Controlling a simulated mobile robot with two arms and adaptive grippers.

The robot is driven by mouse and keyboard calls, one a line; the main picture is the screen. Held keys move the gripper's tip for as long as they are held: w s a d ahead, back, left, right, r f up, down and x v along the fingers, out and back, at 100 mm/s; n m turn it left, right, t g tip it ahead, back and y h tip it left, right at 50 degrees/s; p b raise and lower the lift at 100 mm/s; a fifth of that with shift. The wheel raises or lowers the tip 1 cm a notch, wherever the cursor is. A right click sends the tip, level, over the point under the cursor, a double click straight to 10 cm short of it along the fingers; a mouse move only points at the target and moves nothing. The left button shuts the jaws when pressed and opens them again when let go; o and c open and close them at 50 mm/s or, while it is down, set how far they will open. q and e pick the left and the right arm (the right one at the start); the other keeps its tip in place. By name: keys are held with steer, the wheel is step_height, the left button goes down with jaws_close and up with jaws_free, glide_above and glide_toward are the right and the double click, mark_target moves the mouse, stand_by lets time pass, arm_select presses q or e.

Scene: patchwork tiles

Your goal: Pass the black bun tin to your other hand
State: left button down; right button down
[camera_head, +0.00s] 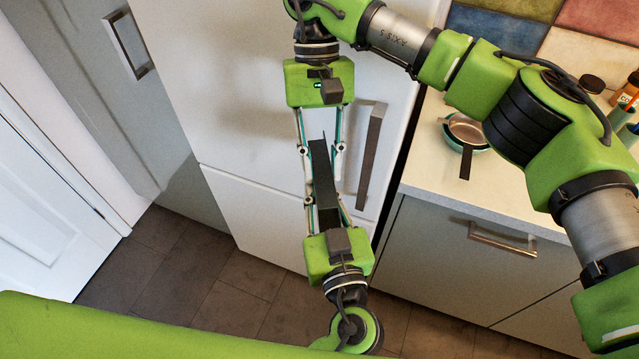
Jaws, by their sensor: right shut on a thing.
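The black bun tin (321,175) is seen nearly edge-on as a narrow dark shape, upright between my two grippers, which face each other. My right gripper (321,165), at the end of the arm from the right, points down from above and is shut on the tin's upper part. My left gripper (326,200) points up from below, with its fingers on either side of the tin's lower part. It looks open, but any contact there is too small to make out. The tin's cups are not visible.
A white fridge (240,110) with a dark handle (371,155) stands behind the grippers. To the right, a counter (430,180) holds a pan (467,135) and bottles (627,92). A white door (40,215) is at left. Tiled floor (235,305) lies below.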

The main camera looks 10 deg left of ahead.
steer(key=c, duration=1.7)
jaws_free()
steer(key=shift+r, duration=0.15)
